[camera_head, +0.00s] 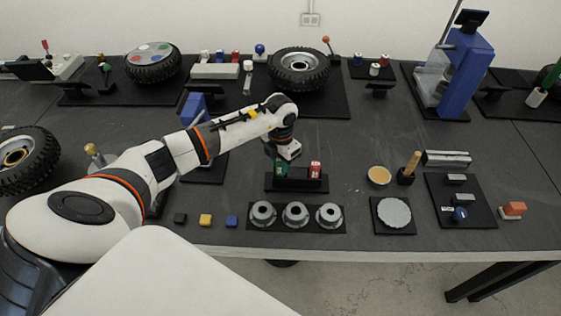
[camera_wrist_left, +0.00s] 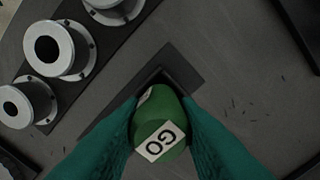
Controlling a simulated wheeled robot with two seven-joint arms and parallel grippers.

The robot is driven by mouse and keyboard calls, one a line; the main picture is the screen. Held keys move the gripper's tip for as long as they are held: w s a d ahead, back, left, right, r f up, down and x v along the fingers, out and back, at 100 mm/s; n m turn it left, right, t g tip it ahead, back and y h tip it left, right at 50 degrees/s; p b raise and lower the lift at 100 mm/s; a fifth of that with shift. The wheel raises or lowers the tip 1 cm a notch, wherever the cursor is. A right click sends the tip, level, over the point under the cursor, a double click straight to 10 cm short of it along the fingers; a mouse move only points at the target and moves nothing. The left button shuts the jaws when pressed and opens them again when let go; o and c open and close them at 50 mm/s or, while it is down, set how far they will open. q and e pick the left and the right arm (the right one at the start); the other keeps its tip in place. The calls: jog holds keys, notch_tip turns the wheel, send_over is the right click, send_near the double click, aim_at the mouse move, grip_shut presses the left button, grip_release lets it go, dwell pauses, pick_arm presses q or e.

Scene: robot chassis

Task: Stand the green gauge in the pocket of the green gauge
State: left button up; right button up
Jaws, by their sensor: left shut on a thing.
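The green gauge (camera_wrist_left: 160,118), with a white GO label, is between the two teal fingers of my left gripper (camera_wrist_left: 160,105) in the wrist view. My left gripper is shut on it. In the head view the green gauge (camera_head: 281,170) is at the left end of the black rack (camera_head: 296,184), below my left wrist. In the wrist view the rack (camera_wrist_left: 175,76) shows as a dark edge behind the gauge. The gauge's lower end and its pocket are hidden, so I cannot tell how deep it sits. The red gauge (camera_head: 315,169) stands at the rack's right end. My right gripper is not in view.
A plate with three grey flanged rings (camera_head: 295,214) lies in front of the rack. To the right are a yellow dish (camera_head: 379,175), a brush in a black holder (camera_head: 407,172) and a round grey disc (camera_head: 394,213). The table between rack and dish is clear.

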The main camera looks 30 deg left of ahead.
pick_arm(q)
jog(key=shift+f+b, duration=0.55)
jog(key=shift+f, duration=0.05)
dwell(0.6)
jog(key=o, duration=1.6)
jog(key=shift+r, duration=0.1)
jog(key=shift+r+p, duration=3.15)
jog(key=shift+r, duration=1.3)
jog(key=shift+d, duration=0.1)
